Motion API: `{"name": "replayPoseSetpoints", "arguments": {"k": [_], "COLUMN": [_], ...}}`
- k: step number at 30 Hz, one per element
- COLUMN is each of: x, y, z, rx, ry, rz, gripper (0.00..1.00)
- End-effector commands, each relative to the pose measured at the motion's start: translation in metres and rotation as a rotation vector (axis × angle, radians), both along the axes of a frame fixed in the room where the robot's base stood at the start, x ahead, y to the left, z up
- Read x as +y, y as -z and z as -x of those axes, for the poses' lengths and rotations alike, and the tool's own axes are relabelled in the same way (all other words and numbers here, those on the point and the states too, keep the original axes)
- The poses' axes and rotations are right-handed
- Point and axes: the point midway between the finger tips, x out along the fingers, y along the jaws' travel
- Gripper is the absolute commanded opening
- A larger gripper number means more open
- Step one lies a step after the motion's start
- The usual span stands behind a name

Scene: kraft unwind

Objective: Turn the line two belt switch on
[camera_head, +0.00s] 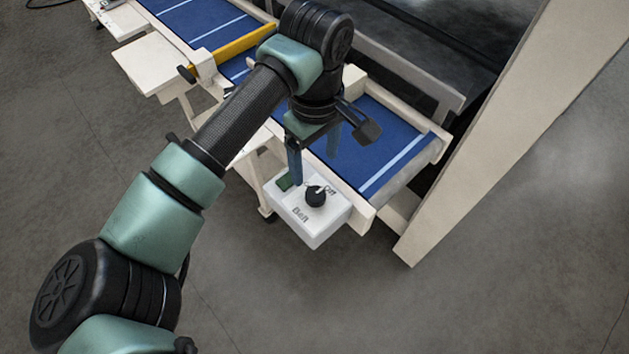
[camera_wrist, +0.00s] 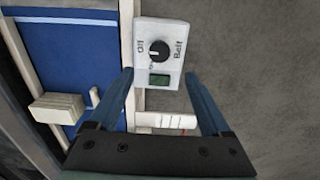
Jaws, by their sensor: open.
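A white switch box (camera_head: 330,218) labelled "Belt" is fixed at the near corner of the conveyor frame. A round black knob (camera_head: 316,197) sits on its face, and it also shows in the wrist view (camera_wrist: 159,50). The knob's white mark points to the left in the wrist view, near a label that looks like "Off". A small green window (camera_wrist: 159,81) lies beside the knob. My gripper (camera_wrist: 159,77) is open and empty above the box, its blue fingers spread either side of the green window. I cannot tell whether they touch the box.
The blue conveyor belt (camera_head: 371,158) runs beside the box inside cream rails. A large cream post (camera_head: 500,140) stands to the right. A yellow bar (camera_head: 243,43) crosses the belt farther back. A white side table (camera_head: 150,64) stands at upper left. Grey floor (camera_head: 300,300) in front is clear.

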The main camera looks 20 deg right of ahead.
Motion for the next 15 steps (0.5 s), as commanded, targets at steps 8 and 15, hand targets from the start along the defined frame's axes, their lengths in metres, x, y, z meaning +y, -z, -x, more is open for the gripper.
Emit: {"name": "replayPoseSetpoints", "arguments": {"k": [8, 15], "x": [-0.001, -0.001], "y": [0.056, 0.092], "z": [0.002, 0.001], "rx": [0.007, 0.004], "ry": [-0.003, -0.002], "rz": [0.004, 0.004], "gripper": [0.82, 0.82]}}
